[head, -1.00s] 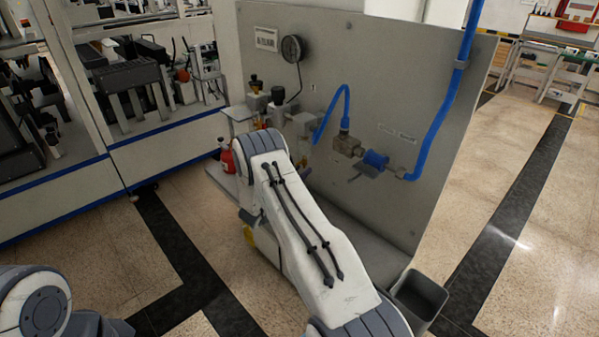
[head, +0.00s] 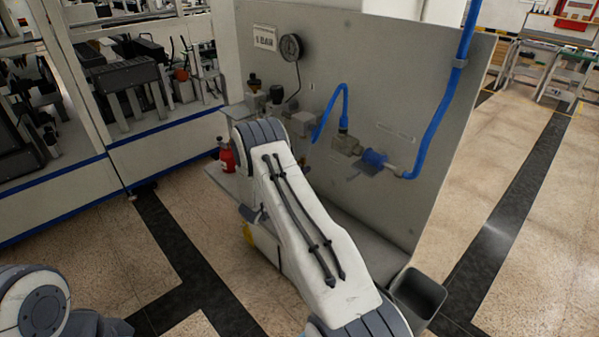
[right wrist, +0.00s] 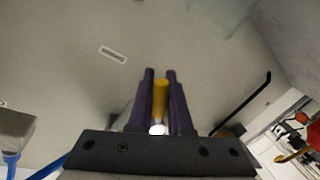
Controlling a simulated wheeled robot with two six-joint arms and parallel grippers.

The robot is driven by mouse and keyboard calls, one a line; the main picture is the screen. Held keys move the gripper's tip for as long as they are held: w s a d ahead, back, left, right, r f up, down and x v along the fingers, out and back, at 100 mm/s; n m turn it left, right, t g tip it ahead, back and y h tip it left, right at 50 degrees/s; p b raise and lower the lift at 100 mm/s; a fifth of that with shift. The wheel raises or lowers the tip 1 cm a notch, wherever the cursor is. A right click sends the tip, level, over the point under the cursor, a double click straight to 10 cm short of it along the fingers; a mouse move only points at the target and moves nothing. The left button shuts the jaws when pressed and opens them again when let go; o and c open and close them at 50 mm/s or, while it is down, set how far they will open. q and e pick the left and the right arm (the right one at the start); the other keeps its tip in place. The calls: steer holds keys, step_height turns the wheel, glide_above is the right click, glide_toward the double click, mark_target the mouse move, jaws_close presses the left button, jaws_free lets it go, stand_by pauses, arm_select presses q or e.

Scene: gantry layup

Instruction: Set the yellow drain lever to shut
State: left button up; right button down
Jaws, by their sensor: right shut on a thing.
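The yellow drain lever (right wrist: 160,98) shows in the right wrist view as a short yellow bar between the two dark fingers of my right gripper (right wrist: 160,78). The fingers are shut on it, one on each side, in front of the grey panel. A small round white part shows at the lever's near end. In the head view my right arm hides the lever and the gripper, so I cannot tell the lever's setting there. My left gripper is out of view.
The upright grey panel (head: 450,120) carries a round gauge (head: 291,47), a blue hose (head: 333,108), a blue fitting (head: 373,159) and a blue pipe (head: 441,112). A red bottle (head: 227,158) stands at its left. A grey bin (head: 420,296) sits at the lower right.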

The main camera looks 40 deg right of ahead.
steer(key=shift+s+d+r+n+g+y+p, duration=0.15)
steer(key=shift+s+r+n+g+p, duration=0.4)
steer(key=shift+n, duration=1.05)
steer(key=shift+s+a+r+n+g+y+p, duration=0.15)
steer(key=shift+r+n+g+p, duration=0.3)
steer(key=shift+n+p, duration=0.85)
steer(key=shift+s+d+r+n+g+y+p, duration=0.15)
steer(key=shift+s+r+n+g+p, duration=0.35)
steer(key=shift+n, duration=1.4)
steer(key=shift+w, duration=0.1)
steer(key=c, duration=0.9)
jaws_free()
steer(key=shift+o, duration=0.2)
steer(key=shift+f, duration=0.1)
steer(key=b+v, duration=0.3)
steer(key=v, duration=0.7)
steer(key=shift+a+b, duration=0.3)
steer(key=shift+b, duration=0.1)
